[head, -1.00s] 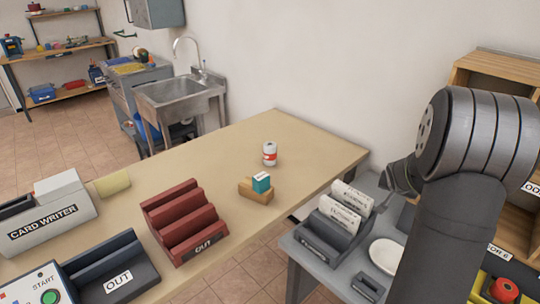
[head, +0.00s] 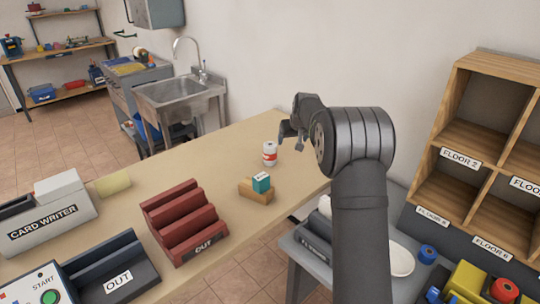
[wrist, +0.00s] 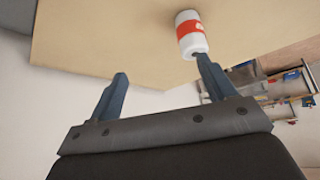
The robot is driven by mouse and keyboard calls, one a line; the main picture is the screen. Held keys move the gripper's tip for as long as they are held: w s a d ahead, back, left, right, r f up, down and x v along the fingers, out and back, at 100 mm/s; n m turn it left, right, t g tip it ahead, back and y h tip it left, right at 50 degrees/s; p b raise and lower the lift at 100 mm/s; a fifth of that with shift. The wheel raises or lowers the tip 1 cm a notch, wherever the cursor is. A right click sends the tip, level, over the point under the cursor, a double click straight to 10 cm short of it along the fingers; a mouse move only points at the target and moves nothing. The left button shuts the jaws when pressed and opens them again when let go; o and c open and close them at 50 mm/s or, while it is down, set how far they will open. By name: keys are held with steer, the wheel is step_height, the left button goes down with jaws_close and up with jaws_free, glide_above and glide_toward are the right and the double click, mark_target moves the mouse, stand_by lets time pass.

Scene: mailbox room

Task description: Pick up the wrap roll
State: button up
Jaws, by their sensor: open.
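A small white cylinder with a red band, which looks like the wrap roll (head: 270,154), stands upright on the tan table (head: 140,215) toward its far end. My gripper (head: 292,140) is just above and right of it in the head view. In the wrist view the roll (wrist: 191,36) shows at the top, beyond the tip of the right finger. My gripper's fingers (wrist: 161,68) are apart with nothing between them. Whether a finger touches the roll I cannot tell.
A wooden block (head: 252,194) with a teal box (head: 261,183) stands close in front of the roll. A red slotted rack (head: 180,222), a dark OUT tray (head: 112,270) and a card writer (head: 48,212) are to the left. A wall rises behind.

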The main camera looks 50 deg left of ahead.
steer(key=n+g, duration=0.1)
steer(key=n, duration=0.1)
glide_toward(271, 150)
steer(key=shift+y, duration=0.3)
steer(key=x, duration=0.7)
steer(key=shift+w+d+f, duration=0.1)
steer(key=shift+d+f, duration=0.1)
steer(key=shift+f, duration=0.1)
steer(key=shift+w+a+r+x, duration=0.1)
steer(key=shift+x, duration=1)
steer(key=shift+w+a+r+x, duration=0.1)
steer(key=shift+w+x, duration=0.05)
steer(key=shift+x, duration=0.95)
steer(key=shift+w+a+r+x, duration=0.1)
steer(key=shift+x, duration=0.95)
steer(key=shift+c, duration=0.5)
steer(key=c, duration=1)
